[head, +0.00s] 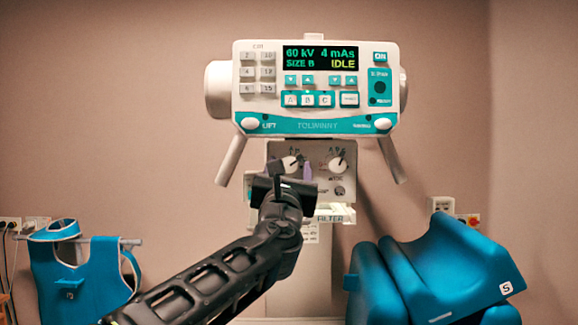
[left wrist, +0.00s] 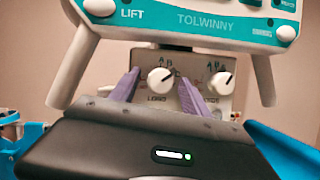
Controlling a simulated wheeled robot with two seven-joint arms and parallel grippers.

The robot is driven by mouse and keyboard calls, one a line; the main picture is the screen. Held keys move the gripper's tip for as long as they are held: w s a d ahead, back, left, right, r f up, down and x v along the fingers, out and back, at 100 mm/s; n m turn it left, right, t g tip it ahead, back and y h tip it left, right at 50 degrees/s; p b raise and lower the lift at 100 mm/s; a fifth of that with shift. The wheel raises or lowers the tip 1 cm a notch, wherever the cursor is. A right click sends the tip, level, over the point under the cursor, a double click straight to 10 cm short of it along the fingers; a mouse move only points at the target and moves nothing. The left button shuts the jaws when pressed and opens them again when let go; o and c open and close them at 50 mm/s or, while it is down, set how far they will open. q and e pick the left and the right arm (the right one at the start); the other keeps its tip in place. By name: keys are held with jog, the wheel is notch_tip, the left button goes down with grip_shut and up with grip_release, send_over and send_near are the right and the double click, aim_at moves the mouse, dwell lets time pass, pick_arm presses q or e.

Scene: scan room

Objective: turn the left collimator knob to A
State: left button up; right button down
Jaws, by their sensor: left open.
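The left collimator knob (head: 290,163) is a white round dial on the grey panel under the control head. In the left wrist view the left knob (left wrist: 160,82) shows a dark pointer mark that leans to the upper right; the small letters around it are too blurred to read surely. My left gripper (head: 292,172) is open in front of it. In the left wrist view the two purple fingers of my left gripper (left wrist: 159,79) stand on either side of the knob, with no clear contact. The right knob (head: 337,164) is beside it. My right gripper is out of view.
The control head (head: 316,123) hangs above the knobs, its display (head: 320,58) reading 60 kV, 4 mAs, SIZE B, IDLE. White handles (head: 231,160) slope down at both sides. A blue apron (head: 95,275) hangs at left and blue padding (head: 440,275) stands at right.

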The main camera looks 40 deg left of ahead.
pick_arm(q)
grip_shut()
dwell(0.6)
